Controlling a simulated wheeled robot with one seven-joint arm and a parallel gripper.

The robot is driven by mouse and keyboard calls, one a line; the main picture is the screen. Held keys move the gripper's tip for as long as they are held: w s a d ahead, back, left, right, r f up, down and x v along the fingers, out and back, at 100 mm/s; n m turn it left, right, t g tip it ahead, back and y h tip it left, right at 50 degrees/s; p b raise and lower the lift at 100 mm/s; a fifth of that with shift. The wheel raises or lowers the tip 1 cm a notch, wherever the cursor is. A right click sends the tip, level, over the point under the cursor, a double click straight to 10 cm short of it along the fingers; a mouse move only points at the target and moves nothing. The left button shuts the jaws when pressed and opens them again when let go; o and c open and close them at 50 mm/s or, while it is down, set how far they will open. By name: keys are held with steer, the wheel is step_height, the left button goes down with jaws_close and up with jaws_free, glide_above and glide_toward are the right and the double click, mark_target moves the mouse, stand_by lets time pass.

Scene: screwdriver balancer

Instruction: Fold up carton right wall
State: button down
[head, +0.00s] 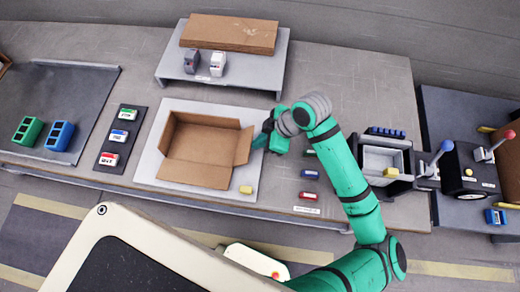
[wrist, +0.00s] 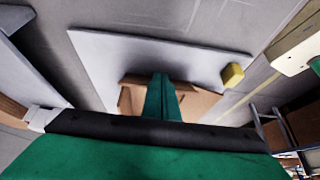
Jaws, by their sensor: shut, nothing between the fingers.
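The open brown carton (head: 197,172) stands on a pale grey board in the middle of the bench. Its back and left walls stand up, and the front side looks laid low. The right wall (head: 244,146) stands tilted at the carton's right side. My green gripper (head: 262,140) is at the outer side of this right wall, close to or touching it; I cannot tell which. In the wrist view my shut, empty fingers (wrist: 161,96) point at the brown cardboard (wrist: 195,102), which they partly hide.
A yellow block (head: 246,189) sits on the board (head: 150,168) at its front right corner. A raised grey shelf (head: 273,75) with flat cardboard and two small devices stands behind. Several small coloured items lie right of the board, under my arm.

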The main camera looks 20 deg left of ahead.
steer(key=shift+a+r, duration=0.3)
steer(key=shift+a, duration=0.1)
steer(key=shift+s+a, duration=0.15)
steer(key=shift+s, duration=0.05)
steer(key=shift+r, duration=0.1)
steer(key=shift+a, duration=0.2)
steer(key=shift+s+a+r, duration=0.15)
steer(key=shift+a+r, duration=0.05)
steer(key=shift+a, duration=0.3)
steer(key=shift+d, duration=0.1)
steer(key=shift+w+d, duration=0.2)
steer(key=shift+d, duration=0.4)
step_height(320, 180, up, 7)
